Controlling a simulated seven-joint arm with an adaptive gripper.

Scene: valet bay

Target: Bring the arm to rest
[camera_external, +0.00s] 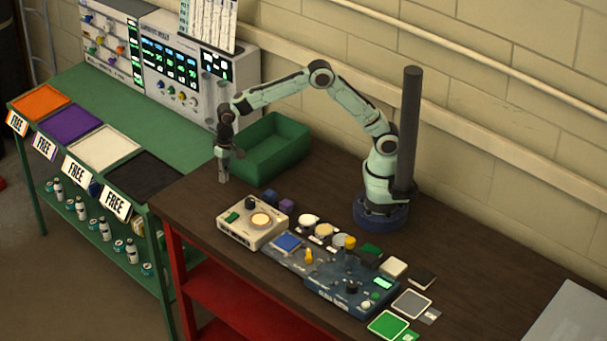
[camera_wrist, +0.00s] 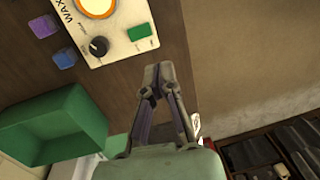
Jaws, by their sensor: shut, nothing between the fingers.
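My gripper (camera_external: 223,176) is at the left end of the dark brown bench (camera_external: 190,205), pointing down in front of a green bin (camera_external: 270,155). In the wrist view my gripper (camera_wrist: 159,72) has its fingertips together with nothing between them. The arm reaches left from its base on the bench in a raised, bent pose. I cannot tell how far the fingertips are above the bench top.
A green table (camera_external: 140,98) with coloured mats adjoins on the left. A dark post (camera_external: 408,130) rises beside my base.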

